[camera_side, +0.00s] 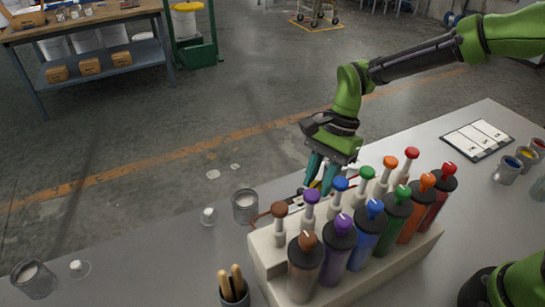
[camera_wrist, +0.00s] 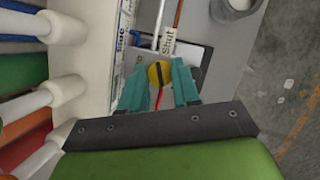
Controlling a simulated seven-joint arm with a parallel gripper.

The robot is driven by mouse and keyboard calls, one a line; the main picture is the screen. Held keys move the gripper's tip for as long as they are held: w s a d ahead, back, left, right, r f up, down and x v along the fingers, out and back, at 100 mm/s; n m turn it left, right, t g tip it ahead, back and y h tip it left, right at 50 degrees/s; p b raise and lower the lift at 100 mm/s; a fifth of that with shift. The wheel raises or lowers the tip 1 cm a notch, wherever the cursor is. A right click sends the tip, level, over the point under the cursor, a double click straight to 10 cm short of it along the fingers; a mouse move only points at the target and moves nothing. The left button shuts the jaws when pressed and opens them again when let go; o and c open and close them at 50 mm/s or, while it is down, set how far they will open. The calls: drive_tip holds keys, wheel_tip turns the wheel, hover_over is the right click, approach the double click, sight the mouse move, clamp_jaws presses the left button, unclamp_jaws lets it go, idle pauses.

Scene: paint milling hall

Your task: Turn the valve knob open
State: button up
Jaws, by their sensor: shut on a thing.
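The valve knob (camera_wrist: 160,74) is a small round yellow knob with a dark bar across it, seen in the wrist view. It sits on a pale plate beside a tag reading "Shut" (camera_wrist: 168,40). My gripper (camera_wrist: 159,77) has its two teal fingers on either side of the knob, shut on it. A thin red mark (camera_wrist: 160,99) shows just below the knob. In the side view my gripper (camera_side: 320,181) reaches down behind the bottle rack, which hides most of the valve and the fingertips.
A white rack (camera_side: 345,283) of several colored bottles stands close in front of my gripper. A grey cup (camera_side: 245,206) stands to its left, and a cup with wooden handles (camera_side: 235,292) nearer. A clipboard (camera_side: 477,139) lies at the right. The bench between gripper and clipboard is mostly clear.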

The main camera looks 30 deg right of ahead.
drive_tip(key=n+g+h, duration=0.1)
drive_tip(key=n, duration=0.2)
drive_tip(key=n+g, duration=0.1)
drive_tip(key=n, duration=0.3)
drive_tip(key=shift+w+a+h, duration=0.15)
drive_tip(key=shift+w+h, duration=0.05)
drive_tip(key=shift+h, duration=0.2)
drive_tip(key=n+h, duration=0.1)
drive_tip(key=n, duration=0.2)
drive_tip(key=n+h, duration=0.1)
drive_tip(key=n, duration=0.2)
drive_tip(key=shift+a+g, duration=0.1)
drive_tip(key=shift+g, duration=0.2)
drive_tip(key=shift+n, duration=0.4)
drive_tip(key=o, duration=1.1)
drive_tip(key=shift+c, duration=0.2)
drive_tip(key=v, duration=1.2)
drive_tip(key=shift+a, duration=0.3)
drive_tip(key=shift+r, duration=0.1)
